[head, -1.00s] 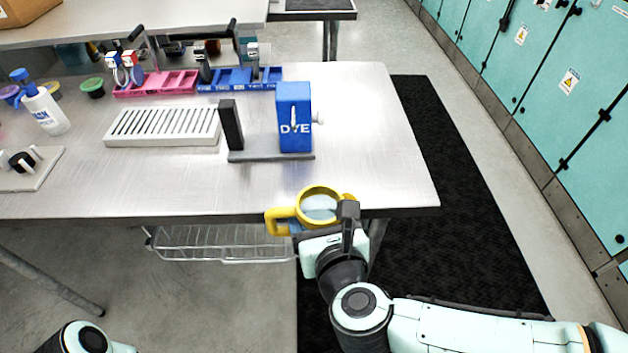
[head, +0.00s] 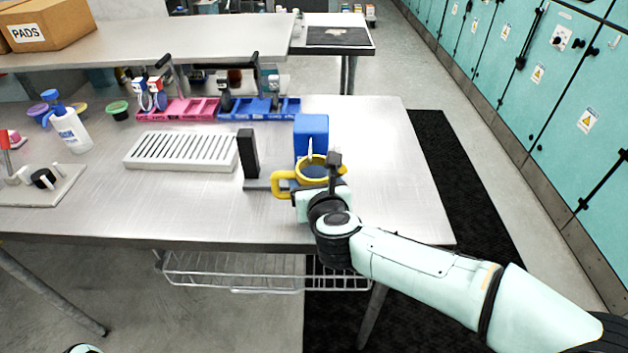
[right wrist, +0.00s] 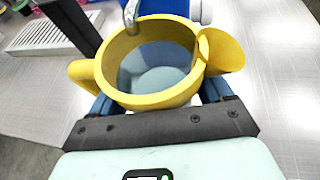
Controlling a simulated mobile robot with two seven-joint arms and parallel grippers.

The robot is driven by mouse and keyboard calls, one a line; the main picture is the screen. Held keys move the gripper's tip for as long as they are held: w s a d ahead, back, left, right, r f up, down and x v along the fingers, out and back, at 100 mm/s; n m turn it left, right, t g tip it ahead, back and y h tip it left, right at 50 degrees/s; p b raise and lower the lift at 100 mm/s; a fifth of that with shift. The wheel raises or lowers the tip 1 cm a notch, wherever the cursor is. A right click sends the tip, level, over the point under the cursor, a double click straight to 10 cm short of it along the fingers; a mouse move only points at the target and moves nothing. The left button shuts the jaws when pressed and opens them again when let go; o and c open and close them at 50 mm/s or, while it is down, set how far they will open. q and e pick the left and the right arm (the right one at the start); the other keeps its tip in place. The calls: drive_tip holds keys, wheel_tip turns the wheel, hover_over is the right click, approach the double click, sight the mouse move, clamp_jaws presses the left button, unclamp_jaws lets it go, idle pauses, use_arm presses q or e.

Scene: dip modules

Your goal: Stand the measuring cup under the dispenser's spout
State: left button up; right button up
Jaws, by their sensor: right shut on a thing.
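The yellow measuring cup (head: 299,178) is upright in my right gripper (head: 320,187), with its handle pointing left. It is in front of the blue dispenser (head: 311,124) and hides its lower part. The dispenser's silver spout (head: 310,149) shows just above the cup. In the right wrist view, the jaws (right wrist: 160,108) are shut on the cup (right wrist: 150,100), and the spout (right wrist: 131,14) hangs over the cup's far rim. Whether the cup touches the grey dispenser base (head: 258,184) cannot be told. My left gripper is out of view.
A black post (head: 248,154) stands at the base's left end. A white slotted rack (head: 180,150) lies farther left. Pink (head: 190,109) and blue (head: 262,108) trays stand behind. A white bottle (head: 70,130) is at the left. The table's right side is clear.

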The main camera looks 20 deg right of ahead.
drive_tip(key=shift+w+d, duration=0.1)
drive_tip(key=shift+w, duration=0.7)
drive_tip(key=shift+f, duration=0.3)
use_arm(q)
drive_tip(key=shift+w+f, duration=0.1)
use_arm(e)
drive_tip(key=shift+s, duration=0.1)
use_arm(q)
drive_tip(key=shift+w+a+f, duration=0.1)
use_arm(e)
drive_tip(key=shift+f+b, duration=0.15)
drive_tip(key=shift+b, duration=0.15)
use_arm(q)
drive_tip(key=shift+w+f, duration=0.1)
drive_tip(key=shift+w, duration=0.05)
use_arm(e)
drive_tip(key=o, duration=1.1)
